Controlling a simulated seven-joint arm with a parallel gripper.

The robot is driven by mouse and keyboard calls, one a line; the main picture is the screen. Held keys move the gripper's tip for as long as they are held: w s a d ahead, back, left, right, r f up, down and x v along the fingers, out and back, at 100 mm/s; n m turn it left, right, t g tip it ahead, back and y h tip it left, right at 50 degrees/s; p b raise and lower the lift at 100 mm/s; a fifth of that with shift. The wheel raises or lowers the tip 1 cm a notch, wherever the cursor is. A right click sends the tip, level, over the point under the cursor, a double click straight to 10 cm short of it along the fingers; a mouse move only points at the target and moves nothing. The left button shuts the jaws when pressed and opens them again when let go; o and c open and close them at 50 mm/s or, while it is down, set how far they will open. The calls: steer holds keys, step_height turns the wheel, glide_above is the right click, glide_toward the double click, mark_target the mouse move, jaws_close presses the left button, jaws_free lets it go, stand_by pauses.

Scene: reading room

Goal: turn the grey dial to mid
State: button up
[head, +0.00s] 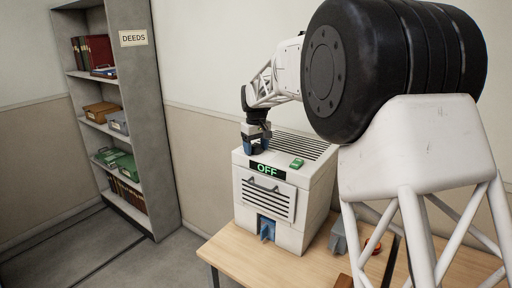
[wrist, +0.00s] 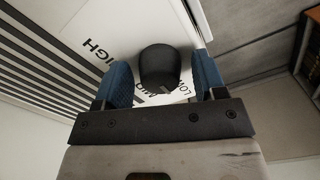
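The grey dial (wrist: 160,66) shows in the wrist view on the white top of a machine (head: 262,215), with HIGH, MID and LOW printed around it. A small light mark shows on the dial's near side, toward the MID label; I cannot tell its exact setting. My gripper (wrist: 163,78) is open, with a blue finger on each side of the dial and a visible gap at both sides. In the head view my gripper (head: 256,145) is low over the machine's top left, and the dial is hidden there. The machine's display (head: 267,170) reads OFF in green.
The wooden table (head: 230,257) holds grey and orange items at right, partly behind my arm. A DEEDS shelf (head: 150,150) stands at left.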

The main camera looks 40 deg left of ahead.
steer(key=c, duration=0.8)
steer(key=shift+o, duration=0.2)
steer(key=shift+m, duration=0.3)
steer(key=m, duration=0.5)
steer(key=shift+m, duration=0.4)
steer(key=m, duration=0.5)
steer(key=shift+m, duration=0.4)
steer(key=o, duration=0.9)
steer(key=shift+r, duration=0.15)
